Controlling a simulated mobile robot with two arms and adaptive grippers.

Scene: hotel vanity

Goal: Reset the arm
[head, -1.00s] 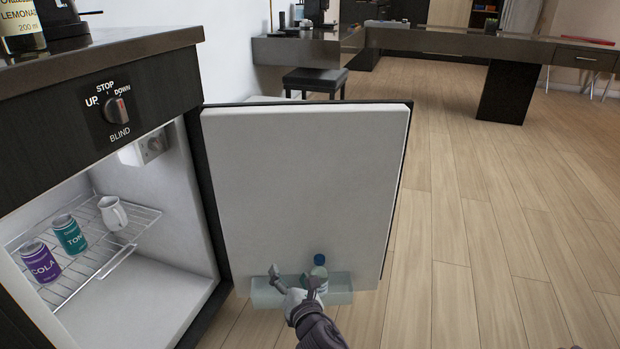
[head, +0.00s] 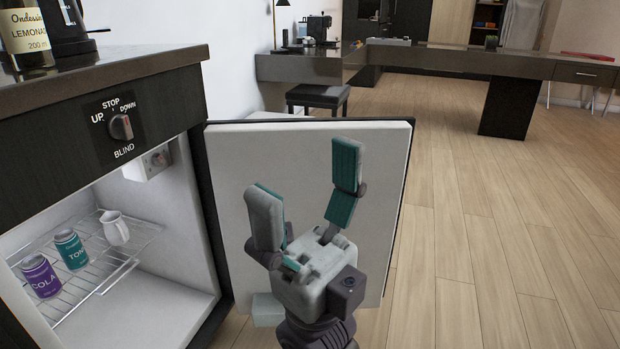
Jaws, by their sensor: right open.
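My right gripper (head: 305,190) is raised in front of the open fridge door (head: 240,165). Its two teal-padded fingers point up and are spread apart with nothing between them. It looks clear of the door panel. It hides most of the door's lower bin (head: 266,310), and the bottle there is not visible. My left gripper is not in view.
The open mini fridge at left holds a purple cola can (head: 41,276), a teal tonic can (head: 71,249) and a white jug (head: 114,228) on a wire rack. A bottle (head: 24,35) stands on the counter (head: 120,72) above. A stool (head: 318,96) stands behind the door. Wood floor at right is clear.

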